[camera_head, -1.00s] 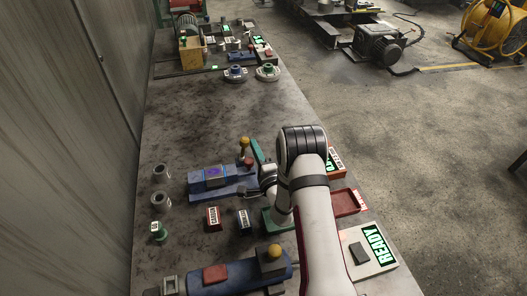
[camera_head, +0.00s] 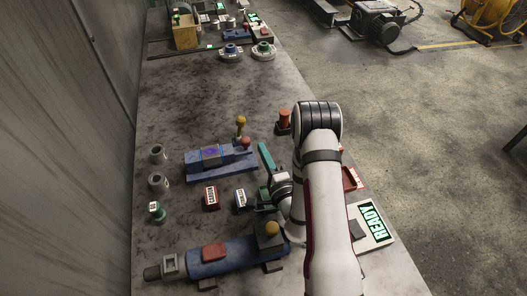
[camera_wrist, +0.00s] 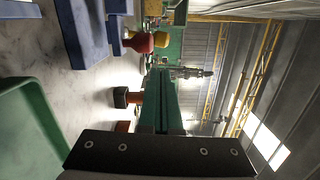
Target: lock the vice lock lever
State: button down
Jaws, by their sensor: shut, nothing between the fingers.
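A blue vice (camera_head: 196,167) sits on the bench with a purple-marked block (camera_head: 211,156) on it. At its right end a lever with a yellow ball (camera_head: 240,121) stands up beside a red knob (camera_head: 246,141). In the wrist view the red knob (camera_wrist: 143,43) and yellow ball (camera_wrist: 162,39) show next to the blue vice body (camera_wrist: 88,30). My gripper (camera_head: 264,149) has green fingers, shut and empty, just right of the vice and apart from the lever. The fingers (camera_wrist: 165,95) also fill the middle of the wrist view.
A larger blue fixture (camera_head: 238,250) with another yellow ball (camera_head: 271,228) lies in front. Two small labelled blocks, red (camera_head: 211,196) and blue (camera_head: 240,197), stand between. An orange-topped post (camera_head: 284,118) is behind my arm.

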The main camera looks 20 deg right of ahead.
jog(key=s+d+f+n+y, duration=0.1)
jog(key=d+n+y, duration=0.1)
jog(key=d+y, duration=0.2)
jog(key=shift+s+d, duration=0.4)
jog(key=shift+d, duration=0.75)
jog(key=shift+w, duration=0.1)
send_near(240, 128)
jog(key=w+d+r, duration=0.2)
jog(key=w+d, duration=0.2)
jog(key=w+a, duration=0.2)
jog(key=a, duration=0.1)
jog(key=shift+w+a+r, duration=0.2)
jog(key=shift+w, duration=0.05)
